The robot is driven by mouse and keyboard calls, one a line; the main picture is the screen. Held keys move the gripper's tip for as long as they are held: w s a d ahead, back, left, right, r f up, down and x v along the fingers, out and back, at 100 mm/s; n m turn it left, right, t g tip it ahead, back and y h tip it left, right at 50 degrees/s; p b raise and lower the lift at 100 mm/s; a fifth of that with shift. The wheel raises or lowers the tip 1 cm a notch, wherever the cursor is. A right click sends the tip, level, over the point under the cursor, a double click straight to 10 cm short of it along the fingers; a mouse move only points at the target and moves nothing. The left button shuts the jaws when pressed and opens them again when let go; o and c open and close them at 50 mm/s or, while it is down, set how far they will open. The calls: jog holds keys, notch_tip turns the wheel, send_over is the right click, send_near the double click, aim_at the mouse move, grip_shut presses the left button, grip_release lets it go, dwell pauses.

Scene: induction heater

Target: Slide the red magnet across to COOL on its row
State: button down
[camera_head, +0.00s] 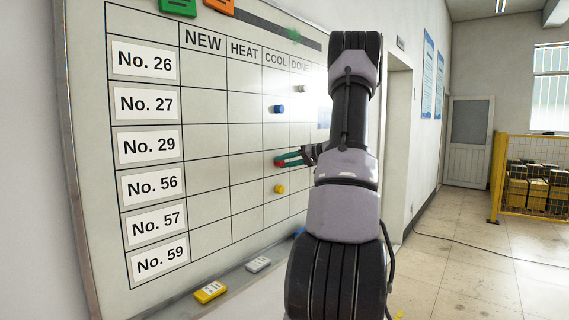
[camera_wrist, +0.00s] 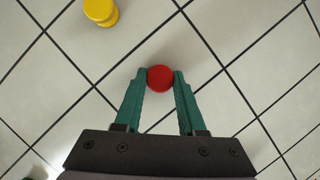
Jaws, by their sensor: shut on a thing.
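The red magnet (camera_head: 280,163) is on the whiteboard (camera_head: 205,205), in what looks like the COOL column on the No. 56 row. My gripper (camera_wrist: 160,78) is shut on it, with a green finger on each side. In the wrist view the red magnet (camera_wrist: 160,78) lies inside one cell, clear of the grid lines. A yellow magnet (camera_head: 280,189) sits one row below in the same column and also shows in the wrist view (camera_wrist: 100,11). My arm hides the right part of the board.
A blue magnet (camera_head: 278,109) sits higher in the COOL column, and a pale magnet (camera_head: 299,89) is under DONE. A yellow eraser (camera_head: 211,292) and a grey one (camera_head: 258,265) lie on the ledge. The cells left of the red magnet are empty.

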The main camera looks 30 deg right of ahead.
jog(key=shift+c, duration=2.1)
grip_release()
jog(key=shift+w, duration=0.1)
jog(key=v, duration=1)
jog(key=shift+s+d, duration=0.25)
jog(key=shift+s, duration=0.05)
jog(key=s+a+r+g+h, duration=0.1)
jog(key=s+a+r+g, duration=0.15)
jog(key=a, duration=1.05)
jog(key=s+a+r+g+h, duration=0.15)
jog(key=s+a+g, duration=0.25)
jog(key=a, duration=0.8)
jog(key=s+a+m+t+h, duration=0.1)
jog(key=s+a+h, duration=0.1)
jog(key=s+a, duration=0.4)
jog(key=s+a+m+h, duration=0.1)
jog(key=s+a, duration=0.4)
jog(key=s, duration=0.7)
jog(key=shift+a+t+h, duration=0.35)
jog(key=shift+a+h, duration=0.05)
jog(key=shift+h, duration=0.15)
